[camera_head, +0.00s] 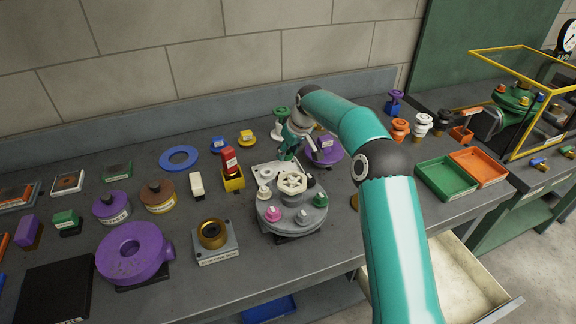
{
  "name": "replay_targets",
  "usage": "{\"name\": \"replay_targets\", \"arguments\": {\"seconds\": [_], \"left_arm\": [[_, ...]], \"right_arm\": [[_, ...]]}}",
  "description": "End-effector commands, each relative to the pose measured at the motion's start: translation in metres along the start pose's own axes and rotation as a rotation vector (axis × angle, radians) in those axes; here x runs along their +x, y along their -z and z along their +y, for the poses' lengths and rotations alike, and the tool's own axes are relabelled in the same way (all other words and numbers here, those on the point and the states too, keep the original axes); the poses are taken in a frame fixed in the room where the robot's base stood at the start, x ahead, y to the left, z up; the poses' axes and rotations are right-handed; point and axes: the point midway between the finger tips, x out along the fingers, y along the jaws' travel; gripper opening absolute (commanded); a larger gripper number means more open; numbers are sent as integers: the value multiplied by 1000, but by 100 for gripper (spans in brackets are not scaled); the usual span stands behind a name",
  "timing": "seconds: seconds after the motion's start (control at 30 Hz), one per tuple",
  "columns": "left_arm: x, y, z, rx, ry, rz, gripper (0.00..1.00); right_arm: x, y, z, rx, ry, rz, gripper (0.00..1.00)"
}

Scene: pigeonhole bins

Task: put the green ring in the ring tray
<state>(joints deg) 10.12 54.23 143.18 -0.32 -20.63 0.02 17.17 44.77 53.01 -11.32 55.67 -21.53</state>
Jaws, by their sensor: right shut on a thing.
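My right gripper (287,153) is at the end of the teal arm that reaches in from the lower right. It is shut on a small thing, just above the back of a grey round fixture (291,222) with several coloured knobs. The held thing is too small and too covered to make out; I cannot tell whether it is the green ring. I cannot pick out a green ring elsewhere for certain. A shallow green tray (446,192) and an orange tray (485,158) lie at the right; I cannot tell which thing is the ring tray. My left gripper is not in view.
A blue ring (163,159) lies flat at the back left. A purple ring-shaped part (112,262) and a brass-topped block (222,252) stand in front. Orange and white knobs (400,130) stand behind the trays. A yellow-framed case (520,55) is at far right. An open drawer (440,290) juts out below.

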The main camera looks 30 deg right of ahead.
Motion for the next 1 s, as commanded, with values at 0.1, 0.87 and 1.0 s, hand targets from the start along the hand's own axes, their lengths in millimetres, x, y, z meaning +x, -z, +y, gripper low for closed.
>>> {"name": "replay_targets", "arguments": {"seconds": [0.1,0.87,1.0], "left_arm": [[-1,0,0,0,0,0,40],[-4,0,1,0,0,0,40],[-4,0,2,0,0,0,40]], "right_arm": [[8,-3,0,-1,0,-1,15],[49,-20,0,-1,0,1,42],[49,-20,0,-1,0,0,49]]}}
